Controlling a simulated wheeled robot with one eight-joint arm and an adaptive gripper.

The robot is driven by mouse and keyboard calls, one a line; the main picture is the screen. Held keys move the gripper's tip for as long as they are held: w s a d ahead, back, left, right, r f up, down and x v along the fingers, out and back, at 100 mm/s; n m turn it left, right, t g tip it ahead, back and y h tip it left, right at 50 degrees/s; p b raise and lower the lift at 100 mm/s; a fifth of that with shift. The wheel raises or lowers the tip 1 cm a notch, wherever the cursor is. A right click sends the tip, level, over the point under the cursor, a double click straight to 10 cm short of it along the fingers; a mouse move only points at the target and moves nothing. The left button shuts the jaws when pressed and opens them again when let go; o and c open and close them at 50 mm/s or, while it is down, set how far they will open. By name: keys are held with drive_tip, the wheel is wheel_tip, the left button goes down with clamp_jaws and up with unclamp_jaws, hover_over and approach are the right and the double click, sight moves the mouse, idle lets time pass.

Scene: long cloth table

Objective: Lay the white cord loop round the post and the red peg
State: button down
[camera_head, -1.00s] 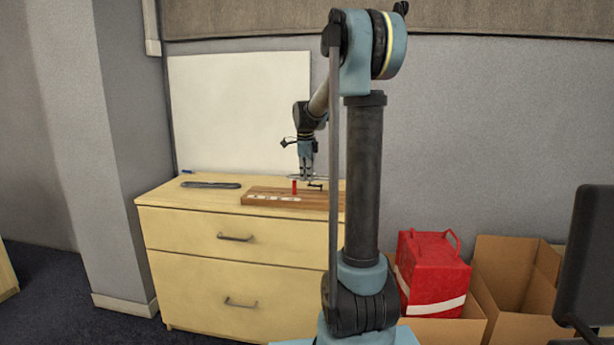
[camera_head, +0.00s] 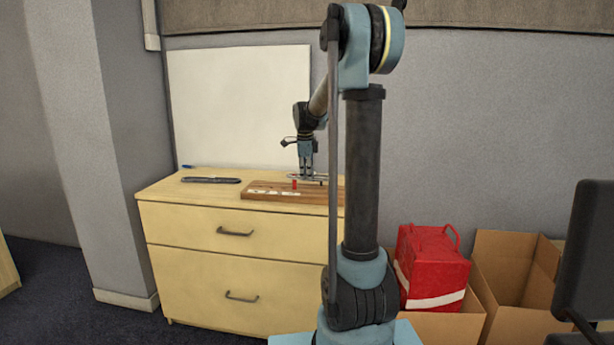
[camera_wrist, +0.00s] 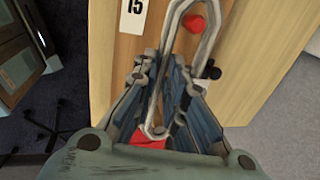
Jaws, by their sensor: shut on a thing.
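The red peg (camera_head: 295,184) stands on the wooden board (camera_head: 263,193) on the chest top. In the wrist view, the red peg (camera_wrist: 193,23) shows inside the far bend of the white cord loop (camera_wrist: 172,28). The loop runs back between my fingers; its height on the peg is unclear. My gripper (camera_head: 307,174) is low over the board, right of the peg, and shut on the loop; it also shows in the wrist view (camera_wrist: 161,68). A dark knob (camera_wrist: 213,72), possibly the post, shows beside the right finger. A second red patch (camera_wrist: 150,139) lies between the finger bases.
White number labels lie along the board, one reading 15 (camera_wrist: 133,14). A dark flat object (camera_head: 211,180) lies on the chest top (camera_head: 170,192) at left. A whiteboard (camera_head: 240,105) stands behind. A red bag (camera_head: 432,265) and cardboard boxes (camera_head: 512,270) are on the right.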

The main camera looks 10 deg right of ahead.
sight(307, 192)
drive_tip(key=shift+s+x, duration=0.2)
drive_tip(key=shift+x, duration=0.9)
drive_tip(key=shift+s+x, duration=0.2)
drive_tip(key=shift+x, duration=0.9)
idle(0.6)
drive_tip(key=shift+a+f, duration=0.1)
drive_tip(key=shift+a, duration=0.05)
drive_tip(key=c, duration=1.6)
unclamp_jaws()
drive_tip(key=shift+o, duration=0.2)
drive_tip(key=d+v, duration=0.1)
drive_tip(key=v, duration=1)
drive_tip(key=s+n, duration=0.5)
drive_tip(key=s, duration=0.7)
drive_tip(key=s+d+f+n, duration=0.1)
drive_tip(key=s+f+n, duration=0.7)
drive_tip(key=s, duration=0.6)
drive_tip(key=s+d+f+n, duration=0.1)
drive_tip(key=s+f+n, duration=0.7)
drive_tip(key=s+f, duration=0.3)
drive_tip(key=s, duration=0.2)
drive_tip(key=shift+s+f+n+y, duration=0.25)
drive_tip(key=shift+s+n+y, duration=0.15)
